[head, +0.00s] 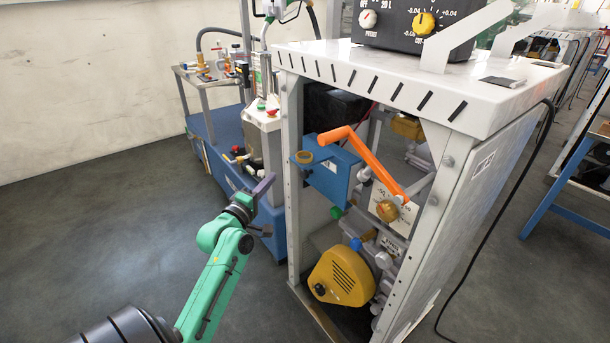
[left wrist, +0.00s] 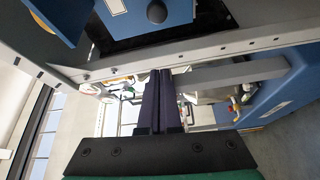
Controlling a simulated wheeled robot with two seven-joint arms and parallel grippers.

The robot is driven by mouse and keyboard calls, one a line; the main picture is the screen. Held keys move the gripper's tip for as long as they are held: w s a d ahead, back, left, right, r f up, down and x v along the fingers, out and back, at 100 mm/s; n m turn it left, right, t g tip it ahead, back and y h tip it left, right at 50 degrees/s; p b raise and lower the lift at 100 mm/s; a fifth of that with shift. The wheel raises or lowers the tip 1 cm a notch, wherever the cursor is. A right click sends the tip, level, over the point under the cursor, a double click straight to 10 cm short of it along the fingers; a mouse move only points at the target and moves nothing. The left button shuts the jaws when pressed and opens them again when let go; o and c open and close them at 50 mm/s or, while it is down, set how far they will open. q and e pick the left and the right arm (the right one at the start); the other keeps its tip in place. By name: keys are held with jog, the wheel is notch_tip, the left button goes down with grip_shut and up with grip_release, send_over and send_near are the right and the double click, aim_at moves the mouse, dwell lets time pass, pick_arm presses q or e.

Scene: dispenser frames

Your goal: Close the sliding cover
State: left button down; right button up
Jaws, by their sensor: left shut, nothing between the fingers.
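The white dispenser frame (head: 291,210) stands right of centre in the head view, with its front open and its inner parts showing. I cannot pick out the sliding cover with certainty. A flat white panel (head: 478,185) covers the frame's right side. My left gripper (head: 264,186), on a green arm, is left of the frame's near-left post, apart from its inner parts. Its dark fingers are together and empty, as the left wrist view (left wrist: 160,78) shows. In that view a perforated frame bar (left wrist: 215,50) crosses beyond the fingertips. My right gripper is out of view.
Inside the frame are a blue box (head: 331,178), an orange lever (head: 374,160) and a yellow pump cover (head: 341,277). A black control box (head: 395,27) stands on top. A blue trolley (head: 215,135) stands behind my gripper. The floor at left is clear.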

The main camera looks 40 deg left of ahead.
aim_at(315, 175)
pick_arm(q)
jog(key=x, duration=0.8)
jog(key=d, duration=0.1)
jog(key=d+p, duration=0.1)
jog(key=d, duration=0.2)
jog(key=shift+s+d+f, duration=0.2)
jog(key=shift+s+f, duration=0.1)
jog(key=shift+f, duration=0.1)
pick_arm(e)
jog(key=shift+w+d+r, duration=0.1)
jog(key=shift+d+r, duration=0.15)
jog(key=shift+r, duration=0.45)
